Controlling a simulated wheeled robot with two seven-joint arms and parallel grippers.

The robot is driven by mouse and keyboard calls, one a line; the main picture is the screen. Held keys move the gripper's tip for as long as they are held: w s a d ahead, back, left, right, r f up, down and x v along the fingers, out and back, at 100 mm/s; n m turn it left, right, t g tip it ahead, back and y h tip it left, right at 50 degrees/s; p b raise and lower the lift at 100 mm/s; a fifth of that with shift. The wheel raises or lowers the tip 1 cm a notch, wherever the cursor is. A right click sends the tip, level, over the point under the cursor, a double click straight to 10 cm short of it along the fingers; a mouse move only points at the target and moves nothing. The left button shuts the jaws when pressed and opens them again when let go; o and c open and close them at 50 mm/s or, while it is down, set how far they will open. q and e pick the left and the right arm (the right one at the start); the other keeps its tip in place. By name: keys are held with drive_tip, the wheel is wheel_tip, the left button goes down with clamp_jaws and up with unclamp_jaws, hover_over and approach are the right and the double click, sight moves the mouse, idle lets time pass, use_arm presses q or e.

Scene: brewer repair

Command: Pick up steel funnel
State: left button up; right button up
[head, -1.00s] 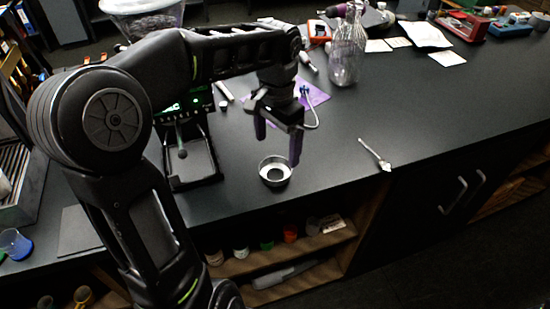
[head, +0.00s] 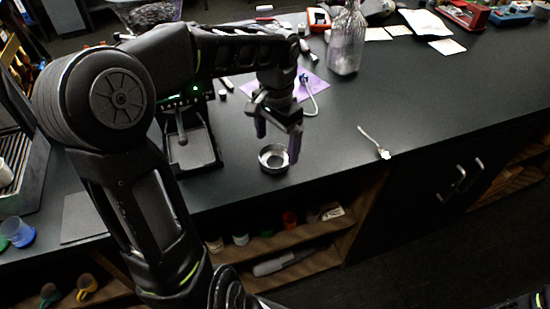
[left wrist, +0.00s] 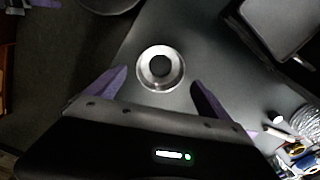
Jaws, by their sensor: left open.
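The steel funnel (head: 273,158) is a small round metal ring with a dark centre, standing on the black counter near its front edge. It also shows in the left wrist view (left wrist: 161,85) as a shiny ring around a dark hole. My left gripper (head: 278,145) is open above the funnel, with its purple fingers on either side of it in the head view. In the left wrist view the funnel lies ahead of and between the two fingertips (left wrist: 158,80), apart from both. My right gripper is not in view.
A scale-like device (head: 190,148) stands left of the funnel. A spoon-like tool (head: 375,143) lies to the right. The counter (head: 440,100) is clear further right.

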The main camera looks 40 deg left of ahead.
sight(277, 162)
use_arm(q)
wheel_tip(277, 162, down, 4)
drive_tip(key=shift+f+p, duration=0.25)
drive_tip(key=shift+p, duration=0.15)
drive_tip(key=shift+c, duration=0.5)
drive_tip(key=c, duration=1.3)
drive_tip(key=shift+r, duration=0.15)
wheel_tip(277, 162, up, 10)
drive_tip(key=b, duration=0.1)
idle(0.3)
